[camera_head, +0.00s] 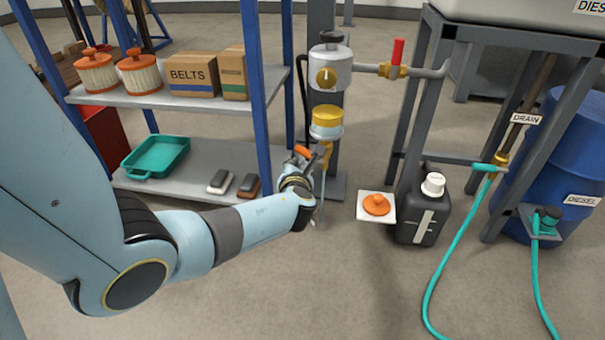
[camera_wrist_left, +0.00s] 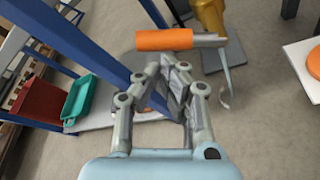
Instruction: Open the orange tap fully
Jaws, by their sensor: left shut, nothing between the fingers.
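The orange tap handle (camera_head: 303,151) is at the bottom of the filter unit (camera_head: 326,122) on the grey post. In the left wrist view the handle (camera_wrist_left: 164,39) lies crosswise, left of the brass body (camera_wrist_left: 210,15). A thin pale streak (camera_wrist_left: 226,68) hangs below the tap; I cannot tell whether it is liquid. My left gripper (camera_head: 312,168) is beside the tap and partly overlaps it. In the wrist view its fingers (camera_wrist_left: 172,72) are shut and empty, just short of the handle. Contact is unclear. My right gripper is not in view.
A shelf rack with a blue upright (camera_head: 256,80) stands close left of the gripper. A white pad (camera_head: 363,212) with an orange cap and a black canister (camera_head: 420,215) are on the floor to the right. A red-handled valve (camera_head: 397,52) is higher up on the pipe.

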